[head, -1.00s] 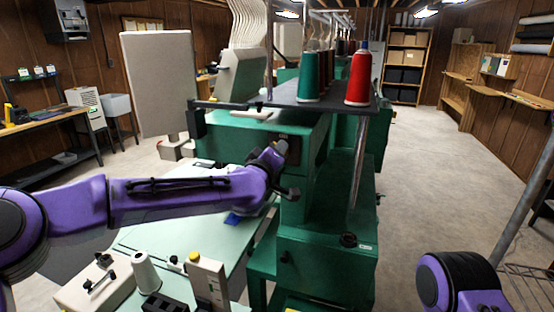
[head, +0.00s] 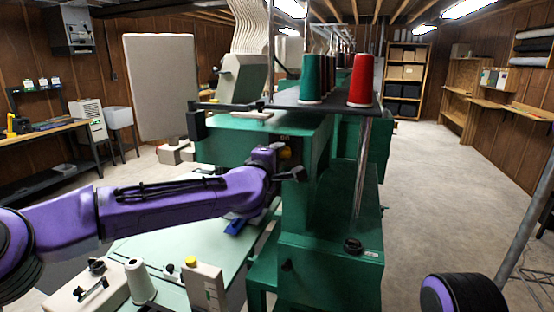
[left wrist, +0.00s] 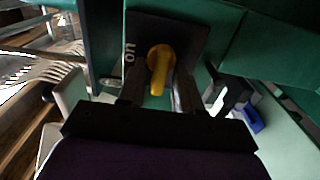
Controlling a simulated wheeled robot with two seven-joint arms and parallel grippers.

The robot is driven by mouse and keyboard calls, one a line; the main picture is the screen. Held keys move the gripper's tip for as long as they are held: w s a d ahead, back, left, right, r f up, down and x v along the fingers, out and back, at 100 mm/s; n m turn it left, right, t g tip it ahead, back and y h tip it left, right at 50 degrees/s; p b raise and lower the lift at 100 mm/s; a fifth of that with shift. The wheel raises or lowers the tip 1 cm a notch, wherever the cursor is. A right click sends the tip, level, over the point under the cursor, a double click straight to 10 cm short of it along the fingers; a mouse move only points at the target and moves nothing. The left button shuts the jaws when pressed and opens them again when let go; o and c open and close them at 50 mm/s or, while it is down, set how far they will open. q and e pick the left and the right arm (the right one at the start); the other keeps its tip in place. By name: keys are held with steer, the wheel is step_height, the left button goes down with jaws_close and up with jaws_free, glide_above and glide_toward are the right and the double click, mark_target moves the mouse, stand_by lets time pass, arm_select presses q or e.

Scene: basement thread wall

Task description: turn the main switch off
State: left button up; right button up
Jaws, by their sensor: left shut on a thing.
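The main switch has a yellow rotary handle (left wrist: 158,68) on a black plate (left wrist: 190,36) set in the green machine's side. The letters "on" stand on the plate, left of the handle in the left wrist view. The handle points down in that view, toward my gripper. My left gripper (left wrist: 160,90) is shut on the handle, one dark finger on each side of it. In the head view my left gripper (head: 284,170) is at the plate, and only a bit of the yellow handle (head: 285,153) shows. My right gripper is out of view.
The green machine (head: 330,255) carries a shelf (head: 285,101) with green and red thread cones (head: 361,80). A pale green table (head: 165,245) lies below my left arm, with a white cone (head: 139,281) and a box with a yellow button (head: 205,285).

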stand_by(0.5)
arm_select(q)
steer(key=o, duration=0.7)
steer(key=b+v, duration=0.3)
steer(key=v, duration=0.7)
steer(key=shift+s, duration=0.2)
